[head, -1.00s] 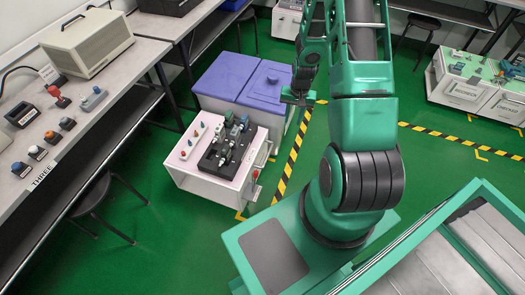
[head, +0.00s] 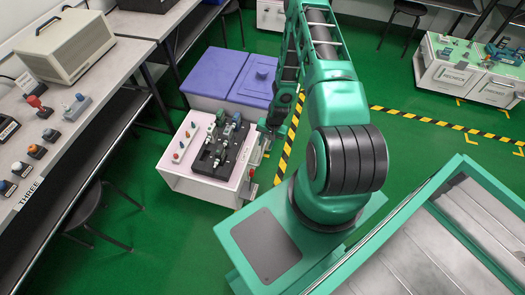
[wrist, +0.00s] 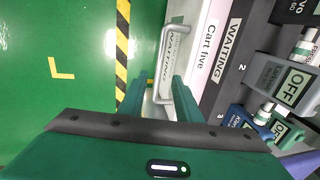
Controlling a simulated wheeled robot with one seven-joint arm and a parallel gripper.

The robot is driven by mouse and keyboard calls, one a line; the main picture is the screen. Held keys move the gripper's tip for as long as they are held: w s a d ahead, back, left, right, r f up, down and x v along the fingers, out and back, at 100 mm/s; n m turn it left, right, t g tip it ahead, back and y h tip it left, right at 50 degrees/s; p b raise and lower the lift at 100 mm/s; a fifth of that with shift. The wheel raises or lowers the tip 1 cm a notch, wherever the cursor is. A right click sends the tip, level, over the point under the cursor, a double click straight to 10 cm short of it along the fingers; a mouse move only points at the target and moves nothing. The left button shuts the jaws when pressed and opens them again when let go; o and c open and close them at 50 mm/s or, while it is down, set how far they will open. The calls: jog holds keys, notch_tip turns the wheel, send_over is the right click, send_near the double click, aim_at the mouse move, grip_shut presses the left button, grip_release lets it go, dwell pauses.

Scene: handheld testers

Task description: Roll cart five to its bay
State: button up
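Cart five (head: 205,183) is a low white cart by the left bench, with a black tester plate on top. In the wrist view its side carries a "Cart five" label (wrist: 208,45) and a "WAITING" label. Its grey bar handle (wrist: 166,65) stands out from that side. My gripper (head: 268,128) is at the cart's right side in the head view. In the wrist view my gripper's two green fingers (wrist: 158,98) are apart, with part of the handle showing between them. Whether they touch the handle cannot be told.
A purple-lidded cart (head: 250,78) stands right behind cart five. Yellow-black floor tape (head: 287,150) runs to the right of it. Yellow corner marks (head: 472,140) lie on open green floor at right, near another white cart (head: 465,75). A bench (head: 62,165) and stool (head: 90,205) are at left.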

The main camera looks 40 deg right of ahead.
aim_at(262, 152)
jog(key=f, duration=0.4)
jog(key=w+f, duration=0.1)
jog(key=f, duration=0.2)
jog(key=shift+a, duration=0.4)
grip_shut()
